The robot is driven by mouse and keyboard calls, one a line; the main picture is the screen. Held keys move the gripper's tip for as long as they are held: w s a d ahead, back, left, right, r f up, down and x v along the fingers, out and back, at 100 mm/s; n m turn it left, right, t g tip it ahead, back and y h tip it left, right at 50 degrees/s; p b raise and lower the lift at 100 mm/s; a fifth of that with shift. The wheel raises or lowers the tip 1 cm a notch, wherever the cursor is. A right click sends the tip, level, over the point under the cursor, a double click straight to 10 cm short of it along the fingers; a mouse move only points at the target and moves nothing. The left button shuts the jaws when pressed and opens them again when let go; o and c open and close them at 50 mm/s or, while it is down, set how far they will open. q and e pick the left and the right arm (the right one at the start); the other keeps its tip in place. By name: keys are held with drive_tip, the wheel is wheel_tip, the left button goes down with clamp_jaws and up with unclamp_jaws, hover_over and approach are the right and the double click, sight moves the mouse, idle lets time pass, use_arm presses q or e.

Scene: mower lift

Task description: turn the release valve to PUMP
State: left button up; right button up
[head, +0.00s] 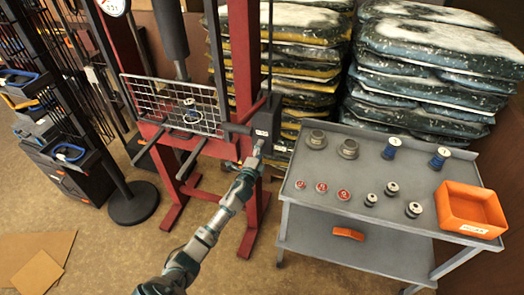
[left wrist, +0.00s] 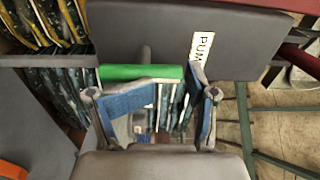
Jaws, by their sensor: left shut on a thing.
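The release valve's green handle (left wrist: 128,72) lies crosswise in the left wrist view, against the dark grey pump housing (left wrist: 150,35). A white label reading "PUM…" (left wrist: 203,45) is on the housing to the right of the handle; its end is cut off by a finger. My left gripper (left wrist: 184,76) is shut on the handle, its blue-padded fingers hiding the handle's right end. In the head view my left gripper (head: 256,152) is at the lower side of the pump housing (head: 266,118) on the red press frame. The handle is too small to make out there. My right gripper is out of view.
A grey cart (head: 375,215) at right carries several bushings and an orange bin (head: 468,208). Stacked bags (head: 430,75) stand behind it. A wire mesh guard (head: 175,105) hangs on the frame, left of the housing. A black rack (head: 65,80) stands at far left.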

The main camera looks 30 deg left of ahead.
use_arm(q)
drive_tip(key=shift+s+a+f+g, duration=0.1)
drive_tip(key=shift+a+f+g, duration=0.1)
drive_tip(key=shift+f, duration=0.35)
drive_tip(key=shift+s+a+f+g, duration=0.1)
drive_tip(key=shift+a+f+g, duration=0.1)
drive_tip(key=shift+f, duration=0.35)
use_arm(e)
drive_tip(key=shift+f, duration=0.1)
use_arm(q)
drive_tip(key=o, duration=0.9)
drive_tip(key=shift+c, duration=0.2)
drive_tip(key=o, duration=0.6)
drive_tip(key=shift+w+a+f, duration=0.15)
drive_tip(key=shift+a+f, duration=0.05)
drive_tip(key=shift+f, duration=0.05)
drive_tip(key=shift+o, duration=0.2)
drive_tip(key=shift+s+r, duration=0.1)
drive_tip(key=shift+s, duration=0.1)
drive_tip(key=v, duration=1.1)
drive_tip(key=shift+s+d+r, duration=0.2)
drive_tip(key=shift+s+d, duration=0.05)
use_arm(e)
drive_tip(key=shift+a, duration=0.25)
use_arm(q)
drive_tip(key=shift+a, duration=0.1)
